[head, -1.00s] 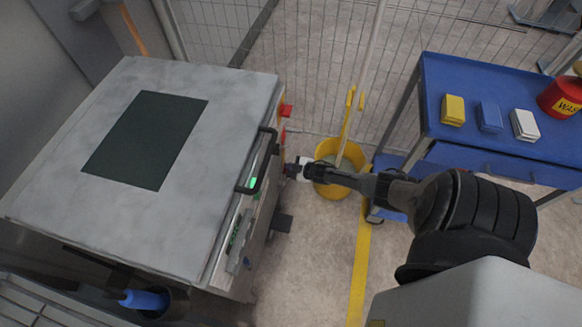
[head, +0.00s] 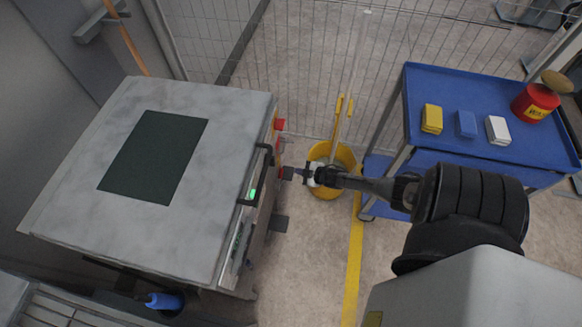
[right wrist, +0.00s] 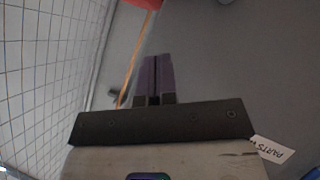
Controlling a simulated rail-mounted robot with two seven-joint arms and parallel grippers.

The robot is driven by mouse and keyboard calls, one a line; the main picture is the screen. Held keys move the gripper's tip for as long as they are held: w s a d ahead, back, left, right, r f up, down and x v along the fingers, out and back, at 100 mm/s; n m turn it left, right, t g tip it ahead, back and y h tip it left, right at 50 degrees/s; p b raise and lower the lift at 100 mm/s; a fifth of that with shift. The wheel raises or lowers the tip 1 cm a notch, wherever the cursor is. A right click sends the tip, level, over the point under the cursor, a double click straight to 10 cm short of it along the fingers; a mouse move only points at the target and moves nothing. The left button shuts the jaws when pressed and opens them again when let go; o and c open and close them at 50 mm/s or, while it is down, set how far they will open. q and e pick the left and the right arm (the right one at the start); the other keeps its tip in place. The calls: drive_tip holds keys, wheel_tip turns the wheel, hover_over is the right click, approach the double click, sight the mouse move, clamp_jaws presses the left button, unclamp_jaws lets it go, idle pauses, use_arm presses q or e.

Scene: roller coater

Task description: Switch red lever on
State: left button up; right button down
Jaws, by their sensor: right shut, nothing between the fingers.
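The grey machine (head: 75,200) stands at the left of the head view, with a black handle (head: 265,165) on its right side. A red part (head: 280,124) sticks out of that side near the far corner; I cannot tell whether it is the red lever. My right gripper (head: 294,172) is just right of the machine's side, below that red part in the picture. In the right wrist view its purple fingers (right wrist: 155,75) are together with nothing between them. A red part (right wrist: 143,3) shows beyond them at the top edge, cut off. My left gripper is not in view.
A yellow bucket (head: 343,184) with a yellow-handled mop stands behind my right gripper. A blue cart (head: 470,85) carries sponges and a red can (head: 535,103) at right. A wire fence (head: 315,60) closes off the back. A green light (head: 252,194) glows by the handle.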

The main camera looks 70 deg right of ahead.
drive_tip(key=p+v, duration=0.1)
drive_tip(key=v, duration=0.2)
drive_tip(key=shift+d+r, duration=0.1)
drive_tip(key=shift+w, duration=0.1)
idle(0.5)
